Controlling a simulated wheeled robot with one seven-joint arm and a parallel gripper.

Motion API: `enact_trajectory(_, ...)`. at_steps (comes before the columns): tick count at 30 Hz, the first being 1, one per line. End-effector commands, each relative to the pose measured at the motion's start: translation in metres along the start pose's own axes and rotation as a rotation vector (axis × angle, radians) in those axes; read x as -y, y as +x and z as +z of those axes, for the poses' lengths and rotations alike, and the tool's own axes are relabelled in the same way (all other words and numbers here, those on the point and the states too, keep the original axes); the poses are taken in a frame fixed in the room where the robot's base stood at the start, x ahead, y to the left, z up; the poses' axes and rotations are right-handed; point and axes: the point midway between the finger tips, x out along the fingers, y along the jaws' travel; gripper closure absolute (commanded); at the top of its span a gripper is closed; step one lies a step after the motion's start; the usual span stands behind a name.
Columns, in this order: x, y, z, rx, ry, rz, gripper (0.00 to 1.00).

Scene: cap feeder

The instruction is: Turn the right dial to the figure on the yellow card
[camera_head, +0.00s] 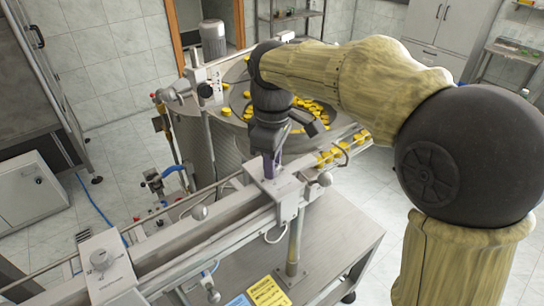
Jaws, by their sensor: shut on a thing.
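My gripper (271,168) points down onto the top of the right grey control box (285,188) on the conveyor rail. It is shut on the right dial, which the fingers and wrist hide, so its pointer and scale cannot be read. The left dial (104,259) is a pale round knob on another box at the lower left, with small marks around it, apart from my gripper. The yellow card (267,292) lies on the steel table at the bottom edge. Its print is too small to read.
A blue card (238,300) lies left of the yellow card, partly cut off. Behind my gripper stands a round feeder bowl (238,75) with many yellow caps. The steel conveyor rail (190,243) runs between the two boxes. A bare steel table (335,240) lies to the right.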

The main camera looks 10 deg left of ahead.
Motion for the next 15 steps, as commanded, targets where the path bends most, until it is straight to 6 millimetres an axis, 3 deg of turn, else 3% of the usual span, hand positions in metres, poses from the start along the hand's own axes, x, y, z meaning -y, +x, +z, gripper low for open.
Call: enact_trajectory(15, -0.0002, -0.0021, -0.0004, -0.001, 0.490, 0.002, 0.97)
